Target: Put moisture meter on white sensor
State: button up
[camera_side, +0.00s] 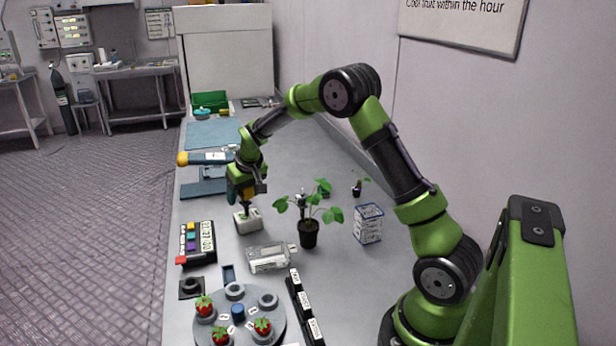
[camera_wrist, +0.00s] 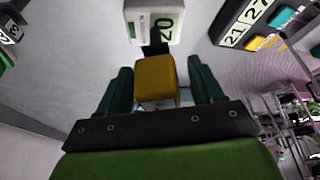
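The moisture meter shows a yellow block-shaped head (camera_wrist: 155,82) with a dark lower part in the wrist view. In the side view its yellow head (camera_side: 248,193) is partly covered by my gripper (camera_side: 246,190). The white sensor (camera_side: 248,221) is a small white box directly below it; the wrist view shows the white box (camera_wrist: 135,14) with a green-edged number label. The meter's dark lower end appears to meet the box; firm contact is hard to tell. My gripper (camera_wrist: 161,85) points down with its dark green fingers on either side of the yellow head, a gap showing on the right.
A potted plant (camera_side: 308,233) stands right of the sensor, with a grey display device (camera_side: 270,258) in front. A numbered colour panel (camera_side: 197,243) lies to the left. A round grey tray (camera_side: 252,323) with strawberries is nearest the camera. A blue-and-white carton (camera_side: 368,224) stands near the wall.

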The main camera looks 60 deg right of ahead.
jog(key=shift+r, duration=0.1)
jog(key=shift+r, duration=0.3)
jog(key=v, duration=1.1)
jog(key=s+a+r+t+y, duration=0.2)
jog(key=s+a+r, duration=0.5)
jog(key=s+a, duration=0.35)
jog(key=s+a+f+y, duration=0.1)
jog(key=s+a, duration=0.2)
jog(key=s, duration=0.4)
jog(key=s+a+f+t, duration=0.1)
jog(key=s+a, duration=0.3)
jog(key=s, duration=0.3)
jog(key=shift+s+a+n+y, duration=0.15)
jog(key=shift+s+n+y, duration=0.15)
jog(key=shift+s+y, duration=0.1)
